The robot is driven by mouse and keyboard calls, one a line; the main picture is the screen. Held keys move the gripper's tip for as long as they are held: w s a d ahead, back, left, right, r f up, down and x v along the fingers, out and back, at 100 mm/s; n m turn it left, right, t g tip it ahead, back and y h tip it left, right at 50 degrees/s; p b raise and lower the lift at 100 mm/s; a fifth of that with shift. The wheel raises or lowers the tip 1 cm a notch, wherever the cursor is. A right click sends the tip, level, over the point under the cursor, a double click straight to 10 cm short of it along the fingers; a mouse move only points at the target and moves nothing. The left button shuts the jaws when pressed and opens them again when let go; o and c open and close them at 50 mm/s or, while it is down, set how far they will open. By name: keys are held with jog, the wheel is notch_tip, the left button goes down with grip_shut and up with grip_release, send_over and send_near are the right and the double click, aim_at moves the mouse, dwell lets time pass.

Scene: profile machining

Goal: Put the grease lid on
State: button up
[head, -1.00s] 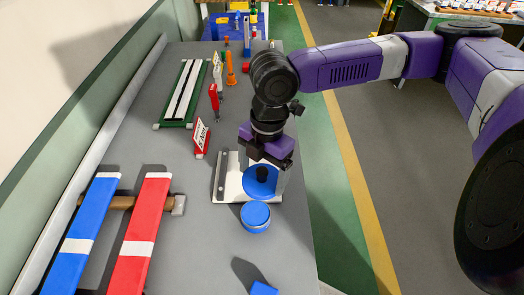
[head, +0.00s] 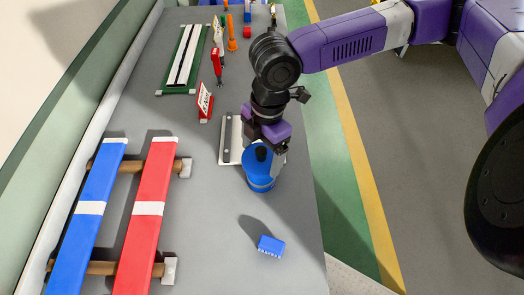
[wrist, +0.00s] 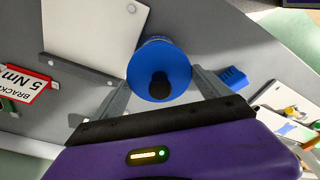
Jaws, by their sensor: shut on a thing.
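The grease lid (head: 256,156) is a blue disc with a black knob. It shows face-on in the wrist view (wrist: 178,65). My gripper (head: 265,157) is shut on the lid, with one finger at each side of its rim in the wrist view (wrist: 162,76). The blue grease tin (head: 262,184) stands upright on the bench directly below the lid. The lid hides most of the tin's top. I cannot tell whether lid and tin touch.
A white plate (head: 229,150) lies just behind the tin. A small blue block (head: 271,246) lies in front. Blue (head: 88,220) and red (head: 147,215) bars rest on wooden supports at left. A red-and-white sign (head: 205,101) stands behind. The bench's right edge is close.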

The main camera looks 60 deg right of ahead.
aim_at(261, 164)
dwell(0.3)
jog(key=shift+f+b, duration=1.4)
jog(key=shift+f, duration=1.15)
jog(key=shift+f, duration=1)
dwell(0.4)
jog(key=o, duration=1.1)
jog(key=shift+o, duration=0.2)
jog(key=shift+r, duration=0.1)
jog(key=r, duration=0.5)
jog(key=d+r+b, duration=0.1)
jog(key=r, duration=0.1)
jog(key=shift+s+r, duration=0.15)
jog(key=shift+r, duration=0.2)
